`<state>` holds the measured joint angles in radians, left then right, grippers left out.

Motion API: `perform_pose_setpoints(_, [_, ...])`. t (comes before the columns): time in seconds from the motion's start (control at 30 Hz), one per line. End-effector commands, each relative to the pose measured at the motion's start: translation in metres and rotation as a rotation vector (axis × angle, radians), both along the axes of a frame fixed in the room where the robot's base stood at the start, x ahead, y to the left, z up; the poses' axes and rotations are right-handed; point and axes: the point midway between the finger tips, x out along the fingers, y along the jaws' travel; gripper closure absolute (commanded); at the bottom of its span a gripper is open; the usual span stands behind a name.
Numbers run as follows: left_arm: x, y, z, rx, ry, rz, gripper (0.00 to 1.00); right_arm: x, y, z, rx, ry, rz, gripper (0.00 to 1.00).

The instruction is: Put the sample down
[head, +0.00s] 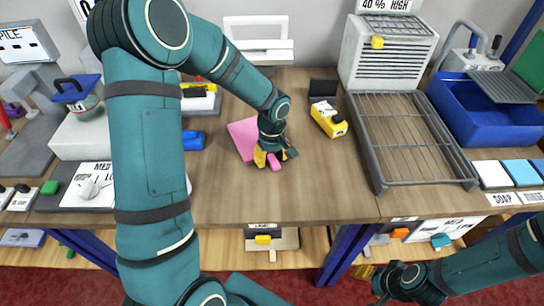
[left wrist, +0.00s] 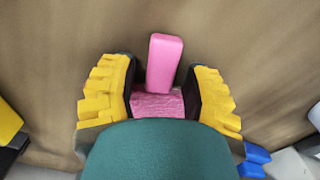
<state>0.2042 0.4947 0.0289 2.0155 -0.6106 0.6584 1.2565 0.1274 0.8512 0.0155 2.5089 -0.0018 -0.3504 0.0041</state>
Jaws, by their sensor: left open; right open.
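A pink sample (head: 242,137) lies on the wooden table, partly hidden behind my left gripper (head: 274,157). In the left wrist view its textured pink part (left wrist: 157,105) shows between the yellow-padded fingers, with a smooth pink bar (left wrist: 165,62) sticking out past it. My left gripper is open, its two fingers apart on either side of the pink piece. I cannot tell whether either finger touches it. My right gripper (head: 384,282) is open and empty, low at the right, in front of the table and below its top.
A wire rack (head: 412,140) stands right of the sample, with a yellow-and-black item (head: 329,119) between them. A blue basin (head: 490,105) is at the far right. A blue object (head: 193,140) lies left of the sample. The table's front middle is clear.

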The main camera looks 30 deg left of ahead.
Motion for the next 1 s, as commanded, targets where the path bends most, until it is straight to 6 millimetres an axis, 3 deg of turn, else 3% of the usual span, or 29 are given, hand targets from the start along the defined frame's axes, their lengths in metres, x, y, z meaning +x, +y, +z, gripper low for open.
perform_pose_setpoints(0.4, [0.001, 0.000, 0.080, 0.001, -0.004, 0.000, 0.53, -0.002, 0.000, 0.018, 0.001, 0.006, 0.001, 0.53])
perform_pose_setpoints(0.6, [0.000, 0.000, 0.109, 0.000, -0.003, 0.000, 0.53, -0.001, 0.000, 0.023, 0.001, 0.002, -0.002, 0.53])
perform_pose_setpoints(1.0, [0.000, 0.000, 0.121, 0.000, 0.000, 0.000, 0.53, 0.000, 0.000, 0.024, -0.001, 0.000, -0.005, 0.53])
